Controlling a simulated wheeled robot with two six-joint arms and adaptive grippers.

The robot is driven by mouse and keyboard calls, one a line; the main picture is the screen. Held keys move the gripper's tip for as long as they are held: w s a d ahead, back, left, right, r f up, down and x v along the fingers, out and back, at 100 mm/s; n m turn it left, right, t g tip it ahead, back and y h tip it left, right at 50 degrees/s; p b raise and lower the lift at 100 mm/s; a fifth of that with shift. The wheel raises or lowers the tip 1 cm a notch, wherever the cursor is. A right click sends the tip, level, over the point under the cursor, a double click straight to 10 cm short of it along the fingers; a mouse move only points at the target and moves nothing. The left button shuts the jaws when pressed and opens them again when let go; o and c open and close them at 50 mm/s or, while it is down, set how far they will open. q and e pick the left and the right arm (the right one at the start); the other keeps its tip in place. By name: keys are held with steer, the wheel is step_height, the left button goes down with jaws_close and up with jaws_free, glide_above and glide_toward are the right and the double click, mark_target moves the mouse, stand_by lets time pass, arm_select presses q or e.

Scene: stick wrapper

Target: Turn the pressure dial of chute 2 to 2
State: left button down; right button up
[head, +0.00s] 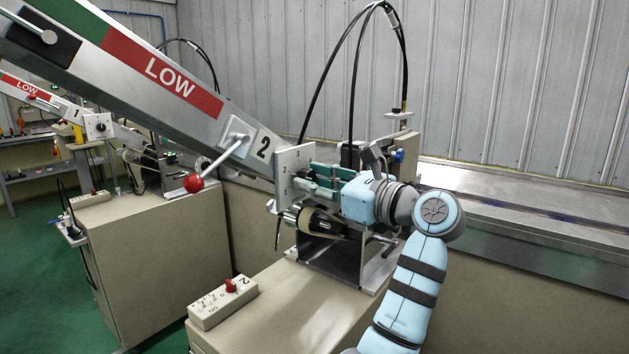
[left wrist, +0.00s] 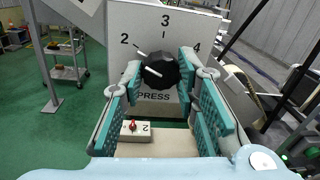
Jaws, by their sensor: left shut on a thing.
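The black pressure dial (left wrist: 160,70) sits on a pale plate marked PRESS (left wrist: 118,15), with 2, 3 and 4 printed around it. In the head view, my left gripper (head: 300,183) reaches the face of the number plate (head: 291,158) beside the chute 2 label (head: 263,149). The dial itself cannot be made out there. My right gripper is in neither view.
The chute (head: 130,65) with its LOW band slopes above. A red-knobbed lever (head: 194,183) hangs from it. A control box marked 2 (head: 222,303) with a red switch sits on the beige cabinet (head: 290,315). A similar chute 1 station stands at the left.

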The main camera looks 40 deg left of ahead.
arm_select(q)
steer(key=shift+r+m+p, duration=0.2)
steer(key=shift+m+p, duration=0.2)
steer(key=shift+p, duration=0.35)
steer(key=shift+f, duration=0.15)
steer(key=c, duration=1.2)
jaws_free()
steer(key=shift+f, duration=0.1)
steer(key=shift+c, duration=0.2)
steer(key=d, duration=0.7)
steer(key=shift+s+d, duration=0.2)
